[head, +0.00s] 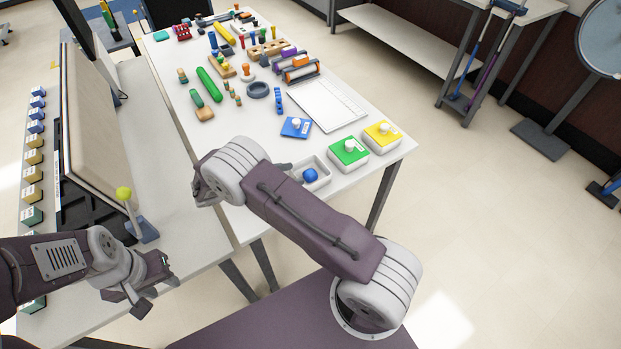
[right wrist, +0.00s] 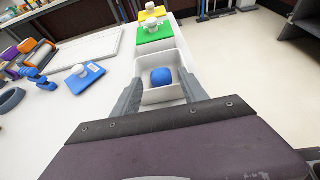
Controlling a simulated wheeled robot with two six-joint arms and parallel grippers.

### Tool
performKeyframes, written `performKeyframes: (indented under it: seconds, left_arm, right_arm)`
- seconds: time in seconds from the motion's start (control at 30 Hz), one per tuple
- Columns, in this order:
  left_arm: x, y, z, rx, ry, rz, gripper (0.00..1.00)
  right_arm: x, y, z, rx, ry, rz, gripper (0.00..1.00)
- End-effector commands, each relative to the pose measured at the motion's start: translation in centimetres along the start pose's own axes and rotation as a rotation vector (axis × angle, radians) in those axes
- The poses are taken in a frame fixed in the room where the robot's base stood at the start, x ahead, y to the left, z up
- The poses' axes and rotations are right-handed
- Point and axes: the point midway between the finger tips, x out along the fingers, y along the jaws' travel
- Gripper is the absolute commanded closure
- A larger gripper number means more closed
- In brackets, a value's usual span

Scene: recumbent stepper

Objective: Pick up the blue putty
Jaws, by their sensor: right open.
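The blue putty (head: 310,175) is a rounded lump in a small white tray (head: 322,184) near the front edge of the table. It also shows in the right wrist view (right wrist: 161,77), inside the tray. My right gripper (right wrist: 162,82) is open and empty, its two fingers spread on either side of the putty in that view. I cannot tell whether they touch the tray. In the head view my right arm hides most of that gripper. My left gripper (head: 155,289) is low at the left, fingers apart and empty, away from the putty.
A green box (head: 349,154) and a yellow box (head: 382,137), each with a white knob, stand beside the tray. A blue board (head: 296,128) with a white knob and a white panel (head: 326,104) lie behind. Several therapy tools crowd the far table.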

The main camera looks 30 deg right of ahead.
Motion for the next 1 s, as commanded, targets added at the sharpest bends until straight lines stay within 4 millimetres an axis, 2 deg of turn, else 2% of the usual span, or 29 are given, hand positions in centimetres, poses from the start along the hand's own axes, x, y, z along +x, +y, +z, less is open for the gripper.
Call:
performKeyframes:
  seconds: [0.23, 0.4, 0.63, 0.73, 0.9, 0.93, 1.0]
  left_arm:
    - [-0.4, 0.0, 0.0, 0.000, 0.000, 0.000, 0.64]
    - [-0.5, 0.0, -0.1, 0.000, 0.000, 0.000, 0.64]
    - [-0.9, 0.0, -0.1, 0.000, 0.000, 0.000, 0.64]
    - [-0.9, 0.0, -0.1, 0.000, 0.000, 0.000, 0.64]
    - [-0.9, 0.0, -0.1, 0.000, 0.000, 0.000, 0.64]
    - [-0.9, 0.0, -0.1, 0.000, 0.000, 0.000, 0.64]
    - [-0.9, 0.0, -0.1, 0.000, 0.000, 0.000, 0.64]
  right_arm:
    - [3.3, -0.1, 0.1, 0.000, -0.001, -0.005, 0.49]
    - [4.3, 0.0, 0.1, 0.000, 0.000, -0.003, 0.49]
    - [8.3, 0.2, -0.1, 0.000, 0.000, -0.004, 0.49]
    - [9.0, 0.3, -0.1, 0.000, 0.000, -0.003, 0.49]
    - [9.0, 0.3, -0.2, 0.001, 0.001, -0.002, 0.49]
    - [9.0, 0.3, -0.2, 0.001, 0.001, -0.002, 0.52]
    - [9.0, 0.3, -0.2, 0.001, 0.001, -0.002, 0.71]
